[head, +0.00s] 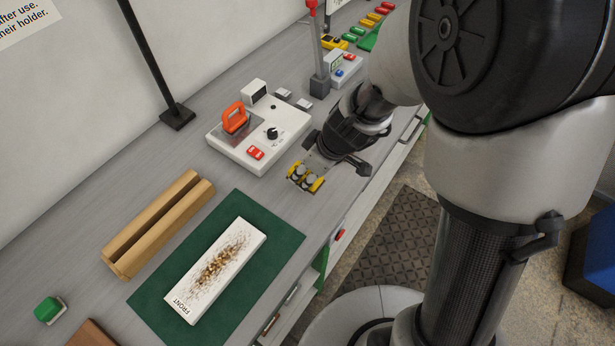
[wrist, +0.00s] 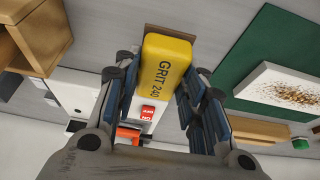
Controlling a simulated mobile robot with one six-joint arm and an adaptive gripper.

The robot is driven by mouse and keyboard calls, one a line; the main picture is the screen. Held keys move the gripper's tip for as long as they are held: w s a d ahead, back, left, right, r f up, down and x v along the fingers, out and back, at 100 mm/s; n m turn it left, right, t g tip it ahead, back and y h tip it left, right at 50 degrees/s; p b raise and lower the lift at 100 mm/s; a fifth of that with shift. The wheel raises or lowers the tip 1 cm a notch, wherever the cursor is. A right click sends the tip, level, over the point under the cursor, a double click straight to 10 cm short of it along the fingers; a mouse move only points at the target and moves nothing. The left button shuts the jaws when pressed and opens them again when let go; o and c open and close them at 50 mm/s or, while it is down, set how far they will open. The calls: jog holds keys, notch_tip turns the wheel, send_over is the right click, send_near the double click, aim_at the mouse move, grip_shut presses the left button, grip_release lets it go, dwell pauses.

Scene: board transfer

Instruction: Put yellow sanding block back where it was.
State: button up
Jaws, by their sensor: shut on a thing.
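The yellow sanding block (wrist: 168,75), marked GRIT 240 with a brown edge at its far end, sits between my gripper's fingers in the wrist view. My gripper (head: 305,178) is shut on it. In the head view yellow parts of the block (head: 318,186) show around the fingertips, near the bench's front edge, between the white device and the green mat. Whether the block touches the bench or hangs above it I cannot tell. No marked place for the block is clear in these views.
A white board (head: 215,270) marked FRONT, with brown debris on it, lies on the green mat (head: 285,242). A grooved wooden piece (head: 158,225) lies behind the mat. A white device (head: 225,150) with an orange handle (head: 235,118) stands behind my gripper. A grey post (head: 319,60) stands farther along.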

jog(key=shift+f+b, duration=1.35)
jog(key=shift+f, duration=1.2)
jog(key=shift+f, duration=0.15)
jog(key=o, duration=1.1)
jog(key=s+d+r+m+p, duration=0.1)
jog(key=s+d+r+p, duration=0.15)
jog(key=r, duration=0.45)
jog(key=s+d+r+m+t+p, duration=0.15)
jog(key=s+r, duration=0.25)
jog(key=r, duration=0.4)
jog(key=s+d+r+m+g+p, duration=0.1)
jog(key=s+d+r+m, duration=0.1)
jog(key=s+r, duration=0.35)
jog(key=s+d+r+m+h, duration=0.1)
jog(key=s+d+r+m, duration=0.1)
jog(key=s+d+r+m+t+h, duration=0.1)
jog(key=s+d+r+m, duration=0.1)
jog(key=s+d+r+m+h, duration=0.1)
jog(key=s+d+r+m, duration=0.1)
jog(key=s, duration=0.1)
jog(key=shift+s+d, duration=0.1)
